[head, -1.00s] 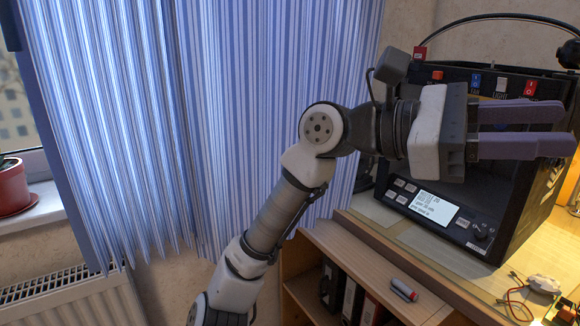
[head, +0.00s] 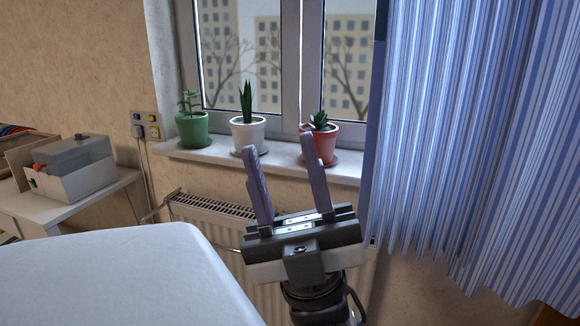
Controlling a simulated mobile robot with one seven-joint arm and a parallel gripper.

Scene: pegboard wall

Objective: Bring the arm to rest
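My gripper (head: 283,142) is in the lower middle of the head view, its two purple-grey fingers pointing up. The fingers stand apart with nothing between them, so it is open and empty. In the picture it overlaps the radiator and the window sill behind it. Part of my wrist shows below the gripper; the rest of the arm is out of view.
A radiator (head: 205,213) is under the window sill (head: 345,170). The sill holds plants in green (head: 193,131), white (head: 247,135) and red (head: 330,143) pots. Blue striped curtains (head: 480,120) hang at the right. A small table (head: 60,208) with a clear-lidded box (head: 75,172) stands left.

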